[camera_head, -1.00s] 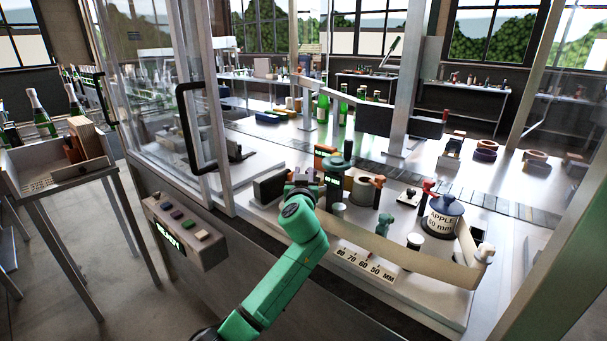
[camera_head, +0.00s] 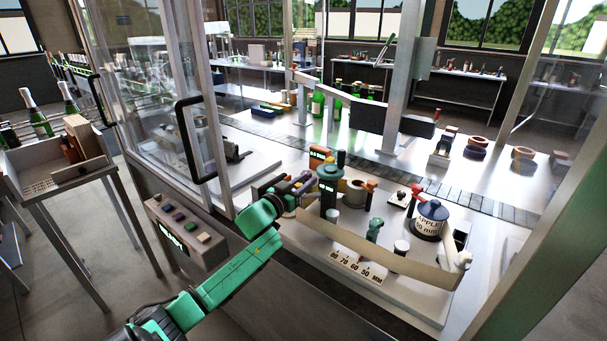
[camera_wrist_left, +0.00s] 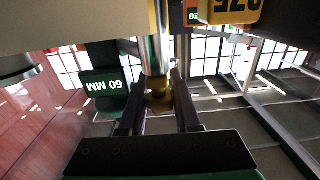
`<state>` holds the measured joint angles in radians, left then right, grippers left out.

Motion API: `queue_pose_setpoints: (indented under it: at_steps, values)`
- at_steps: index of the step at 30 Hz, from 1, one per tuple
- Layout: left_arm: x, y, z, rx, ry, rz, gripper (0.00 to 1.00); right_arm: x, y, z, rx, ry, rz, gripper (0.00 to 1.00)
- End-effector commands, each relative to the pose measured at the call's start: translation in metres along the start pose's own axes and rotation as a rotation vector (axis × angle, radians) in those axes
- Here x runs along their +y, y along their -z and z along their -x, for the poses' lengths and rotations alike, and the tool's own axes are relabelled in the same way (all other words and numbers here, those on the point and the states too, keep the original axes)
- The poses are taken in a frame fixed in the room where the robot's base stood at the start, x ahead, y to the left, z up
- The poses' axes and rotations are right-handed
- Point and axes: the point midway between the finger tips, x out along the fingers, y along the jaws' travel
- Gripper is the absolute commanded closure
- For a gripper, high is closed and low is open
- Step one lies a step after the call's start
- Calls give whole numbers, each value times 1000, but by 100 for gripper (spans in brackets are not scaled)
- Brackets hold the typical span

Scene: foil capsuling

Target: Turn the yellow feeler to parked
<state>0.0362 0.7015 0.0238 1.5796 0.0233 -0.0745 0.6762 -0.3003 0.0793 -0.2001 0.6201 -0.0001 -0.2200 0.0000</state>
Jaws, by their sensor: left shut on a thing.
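My left gripper (camera_head: 307,183) is at the left side of the capsuling station, beside the green cylinder (camera_head: 328,178). In the left wrist view its two dark fingers (camera_wrist_left: 159,105) are shut on a small yellow piece (camera_wrist_left: 157,88) at the bright metal rod; it appears to be the yellow feeler. In the head view the gripped piece is too small and hidden to make out. The green block marked 60 MM (camera_wrist_left: 104,85) is just left of the fingers in the wrist view. A yellow block with black digits (camera_wrist_left: 236,10) is at upper right. My right gripper is not in view.
A blue-topped spool (camera_head: 431,218) stands at right. A glass door with a black handle (camera_head: 190,140) and a button box (camera_head: 182,225) are at left.

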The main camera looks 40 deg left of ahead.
Motion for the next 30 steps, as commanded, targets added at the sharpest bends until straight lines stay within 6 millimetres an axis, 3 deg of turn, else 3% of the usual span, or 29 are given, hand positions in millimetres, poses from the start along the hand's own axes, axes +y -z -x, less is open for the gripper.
queue_pose_setpoints:
  at_steps: [18,19,21,30]
  values:
    - [2,-1,0,-1,-53,0,100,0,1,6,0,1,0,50]
    - [2,-1,0,-1,-53,0,57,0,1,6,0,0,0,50]
    - [2,-1,0,-1,-53,0,38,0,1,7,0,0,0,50]
    - [2,-1,0,-1,-52,0,38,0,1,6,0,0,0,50]
